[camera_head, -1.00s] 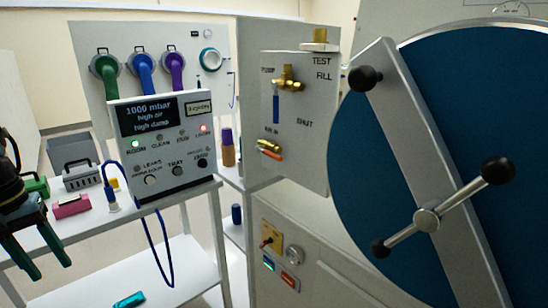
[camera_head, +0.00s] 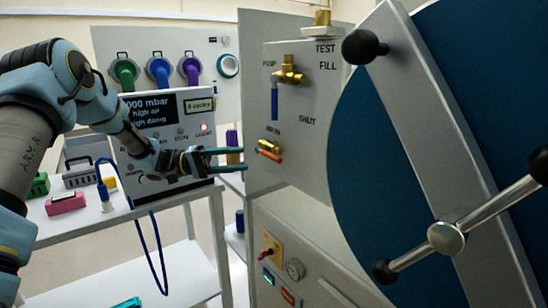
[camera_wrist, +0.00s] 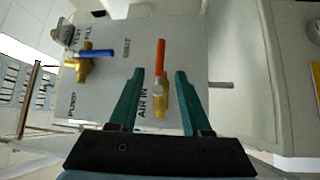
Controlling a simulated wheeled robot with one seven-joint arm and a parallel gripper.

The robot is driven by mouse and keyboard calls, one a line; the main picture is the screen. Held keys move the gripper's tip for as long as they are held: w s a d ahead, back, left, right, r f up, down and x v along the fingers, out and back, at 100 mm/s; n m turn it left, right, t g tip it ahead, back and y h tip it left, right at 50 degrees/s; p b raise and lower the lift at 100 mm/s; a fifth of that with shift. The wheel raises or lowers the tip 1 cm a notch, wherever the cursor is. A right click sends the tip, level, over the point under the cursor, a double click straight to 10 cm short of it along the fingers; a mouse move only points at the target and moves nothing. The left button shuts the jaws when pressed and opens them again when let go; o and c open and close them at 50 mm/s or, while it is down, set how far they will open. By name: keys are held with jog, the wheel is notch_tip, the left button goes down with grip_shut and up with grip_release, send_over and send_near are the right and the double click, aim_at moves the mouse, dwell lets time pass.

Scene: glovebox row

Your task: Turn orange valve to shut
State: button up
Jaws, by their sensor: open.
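The orange valve has an orange lever (camera_head: 268,155) on a brass body (camera_head: 270,145), low on the grey valve panel, by the AIR IN label. In the wrist view the orange lever (camera_wrist: 160,58) lies in line with its brass body (camera_wrist: 161,107). My gripper (camera_head: 244,159) is open, just left of the valve in the head view, fingers pointing at it. In the wrist view my gripper (camera_wrist: 160,72) has one teal finger on each side of the lever, with gaps visible; whether the lever is at fingertip depth I cannot tell.
A blue-handled brass valve (camera_head: 275,100) sits above on the same panel, near the SHUT label. A big blue round door (camera_head: 385,190) with a grey bar and knobs is to the right. A control box (camera_head: 150,115) stands behind my arm.

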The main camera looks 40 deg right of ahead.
aim_at(268, 157)
jog(key=p+x, duration=0.3)
jog(key=x, duration=0.6)
jog(key=shift+s+d, duration=0.15)
jog(key=shift+s, duration=0.05)
grip_shut()
dwell(1.1)
